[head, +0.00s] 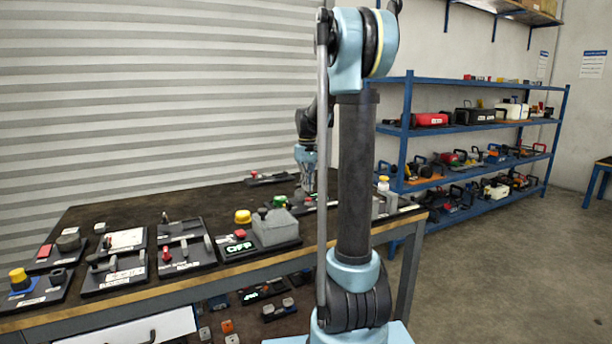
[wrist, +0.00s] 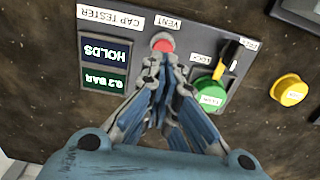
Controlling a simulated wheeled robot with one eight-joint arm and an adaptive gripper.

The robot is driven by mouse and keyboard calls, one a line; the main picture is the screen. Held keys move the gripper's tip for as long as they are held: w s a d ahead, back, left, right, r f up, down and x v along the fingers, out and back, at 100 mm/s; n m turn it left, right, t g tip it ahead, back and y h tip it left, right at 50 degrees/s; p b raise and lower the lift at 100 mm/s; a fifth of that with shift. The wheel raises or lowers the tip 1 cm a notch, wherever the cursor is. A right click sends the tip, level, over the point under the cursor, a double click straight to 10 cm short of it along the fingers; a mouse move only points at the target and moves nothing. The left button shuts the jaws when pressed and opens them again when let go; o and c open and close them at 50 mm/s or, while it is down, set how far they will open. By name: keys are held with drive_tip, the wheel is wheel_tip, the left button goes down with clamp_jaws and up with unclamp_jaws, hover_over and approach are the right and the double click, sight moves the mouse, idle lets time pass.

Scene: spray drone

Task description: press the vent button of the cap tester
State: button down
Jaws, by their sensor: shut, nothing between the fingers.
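Two displays read HOLDS (wrist: 108,52) and what looks like 0.2 BAR (wrist: 104,80). In the head view my gripper (head: 308,190) is low over the far part of the bench, and my arm hides much of the tester.
On the panel, a green button (wrist: 205,92) and a black and yellow lever (wrist: 229,50) lie right of my fingers. A yellow knob (wrist: 291,90) is farther right. In the head view, a grey box device (head: 275,228) and several panels stand on the bench (head: 110,215).

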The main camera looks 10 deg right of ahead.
sight(309, 200)
drive_tip(key=shift+f, duration=1.35)
